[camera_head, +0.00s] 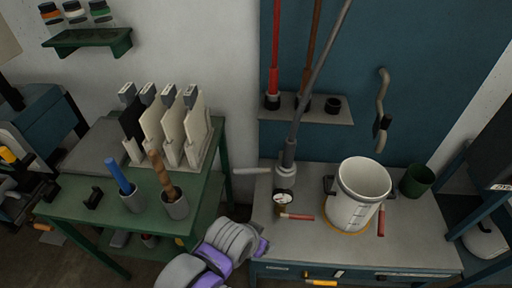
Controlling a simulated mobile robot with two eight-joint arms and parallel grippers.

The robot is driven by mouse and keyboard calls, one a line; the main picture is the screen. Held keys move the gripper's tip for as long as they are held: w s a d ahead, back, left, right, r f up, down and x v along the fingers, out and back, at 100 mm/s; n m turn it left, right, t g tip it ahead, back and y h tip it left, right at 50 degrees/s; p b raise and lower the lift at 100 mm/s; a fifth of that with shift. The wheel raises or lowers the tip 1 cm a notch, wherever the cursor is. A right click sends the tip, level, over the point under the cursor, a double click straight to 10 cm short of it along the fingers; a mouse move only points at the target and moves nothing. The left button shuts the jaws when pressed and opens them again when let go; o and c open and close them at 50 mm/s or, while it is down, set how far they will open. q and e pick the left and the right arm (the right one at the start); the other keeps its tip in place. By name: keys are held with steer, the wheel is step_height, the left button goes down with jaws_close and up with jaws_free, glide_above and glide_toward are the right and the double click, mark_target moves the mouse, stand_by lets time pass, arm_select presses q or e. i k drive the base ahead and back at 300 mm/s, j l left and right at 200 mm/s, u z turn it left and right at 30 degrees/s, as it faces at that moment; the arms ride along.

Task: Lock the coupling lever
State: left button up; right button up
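A grey pipe (309,95) slants down to a grey coupling (286,176) at the left end of the grey bench. A pale lever-like bar (252,171) sticks out to the left from near the coupling, roughly level, past the bench edge. I cannot tell whether it is locked. A round white-faced gauge (284,196) sits just in front of the coupling, with a red-handled part (297,216) beside it. Grey and purple links of my arm show at the bottom, left of the bench. Neither gripper is in view.
A white bucket (363,187) and a green cup (417,180) stand on the grey bench (416,235). A green table (93,220) at left holds upright panels (171,128) and two tool cups.

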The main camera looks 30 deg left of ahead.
mark_target(244, 171)
steer(key=j+u, duration=0.25)
steer(key=u, duration=0.2)
steer(key=j+u, duration=0.25)
steer(key=u, duration=0.2)
